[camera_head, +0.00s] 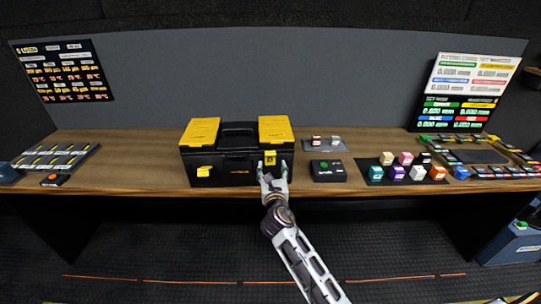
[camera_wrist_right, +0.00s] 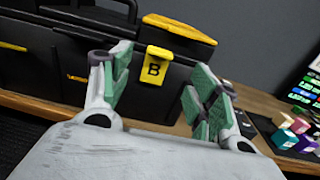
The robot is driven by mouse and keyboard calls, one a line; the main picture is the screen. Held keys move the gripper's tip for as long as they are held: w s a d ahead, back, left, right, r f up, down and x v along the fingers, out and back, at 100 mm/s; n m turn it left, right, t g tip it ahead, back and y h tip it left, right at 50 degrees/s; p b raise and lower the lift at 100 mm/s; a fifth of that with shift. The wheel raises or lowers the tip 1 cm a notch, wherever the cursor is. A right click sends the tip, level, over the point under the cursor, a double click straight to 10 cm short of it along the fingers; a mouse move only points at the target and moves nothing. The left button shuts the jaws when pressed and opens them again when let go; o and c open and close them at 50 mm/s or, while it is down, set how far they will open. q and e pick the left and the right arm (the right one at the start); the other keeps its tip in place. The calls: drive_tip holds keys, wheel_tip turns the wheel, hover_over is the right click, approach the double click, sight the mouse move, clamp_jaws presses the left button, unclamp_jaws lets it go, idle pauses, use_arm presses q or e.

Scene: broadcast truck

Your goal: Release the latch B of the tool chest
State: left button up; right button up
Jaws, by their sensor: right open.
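The black tool chest (camera_head: 236,178) with yellow lid panels stands closed on the bench. Latch B (camera_head: 270,158) is a yellow plate on the right of its front; in the right wrist view the latch (camera_wrist_right: 153,70) shows a black B and hangs against the front below the lid rim. My right gripper (camera_head: 273,170) is in front of it. In the wrist view its green-padded fingers (camera_wrist_right: 158,88) are open on either side of the latch, with no visible contact. Another yellow latch (camera_head: 204,171) at the left of the front sits lower and juts outward. My left gripper is out of view.
A black box with a green button (camera_head: 328,171) stands just right of the chest. Further right are a mat with several coloured cubes (camera_head: 398,173) and a grey pad (camera_head: 477,156). A striped panel (camera_head: 50,158) lies left. The bench between it and the chest is mostly clear.

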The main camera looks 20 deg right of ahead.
sight(270, 154)
drive_tip(key=shift+x, duration=4.5)
drive_tip(key=shift+c, duration=0.2)
clamp_jaws()
